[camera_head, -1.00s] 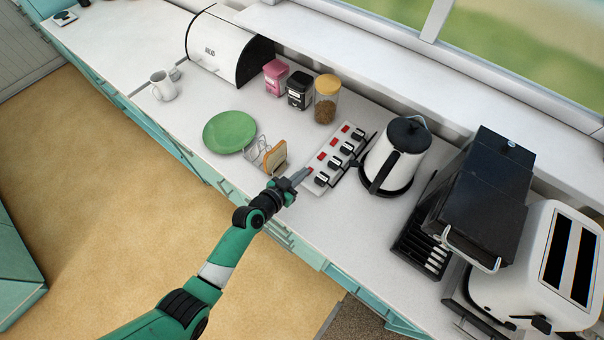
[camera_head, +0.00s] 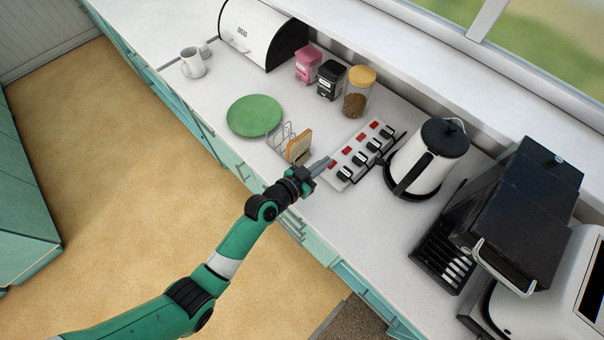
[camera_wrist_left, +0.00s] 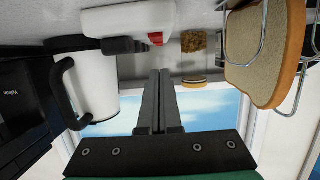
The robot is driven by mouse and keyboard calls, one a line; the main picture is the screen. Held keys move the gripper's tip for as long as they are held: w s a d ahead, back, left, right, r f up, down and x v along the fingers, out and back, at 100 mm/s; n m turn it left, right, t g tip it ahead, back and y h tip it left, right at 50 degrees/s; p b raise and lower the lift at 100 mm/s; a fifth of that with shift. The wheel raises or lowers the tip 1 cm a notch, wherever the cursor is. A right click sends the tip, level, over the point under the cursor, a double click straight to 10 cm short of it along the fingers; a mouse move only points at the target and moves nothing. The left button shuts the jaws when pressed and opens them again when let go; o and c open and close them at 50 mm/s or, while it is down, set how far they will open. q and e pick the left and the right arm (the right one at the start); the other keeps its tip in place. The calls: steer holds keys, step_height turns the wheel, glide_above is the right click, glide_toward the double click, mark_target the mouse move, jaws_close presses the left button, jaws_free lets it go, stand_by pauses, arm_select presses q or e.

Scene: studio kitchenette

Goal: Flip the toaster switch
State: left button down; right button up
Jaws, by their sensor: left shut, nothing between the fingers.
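A white power strip (camera_head: 350,168) lies on the counter, with a row of red switches and black plugs. Its nearest red switch (camera_head: 332,166) is right by the fingertips of my left gripper (camera_head: 325,164). I cannot tell whether they touch. In the left wrist view the shut, empty fingers (camera_wrist_left: 161,75) point toward the strip (camera_wrist_left: 128,19), which appears inverted with one red switch (camera_wrist_left: 156,38) and a black plug (camera_wrist_left: 124,46). The switch labels are too small to read. The white toaster (camera_head: 535,315) is at the right edge, partly cut off. My right gripper is not in view.
A toast rack with bread (camera_head: 299,147) stands just left of my gripper. A white kettle (camera_head: 418,170) is right of the strip, and a glass jar (camera_head: 356,104) behind it. A green plate (camera_head: 254,116) lies left.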

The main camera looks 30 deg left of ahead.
arm_select(q)
steer(key=shift+b+v, duration=0.4)
steer(key=shift+v, duration=0.75)
steer(key=v, duration=0.4)
steer(key=f+v, duration=0.1)
steer(key=v, duration=0.1)
steer(key=shift+s+a+r, duration=0.1)
steer(key=shift+s+a, duration=0.05)
steer(key=shift+s, duration=0.3)
steer(key=shift+s+a+r, duration=0.1)
steer(key=shift+s+r, duration=0.05)
steer(key=shift+s, duration=0.4)
arm_select(e)
steer(key=shift+r, duration=0.35)
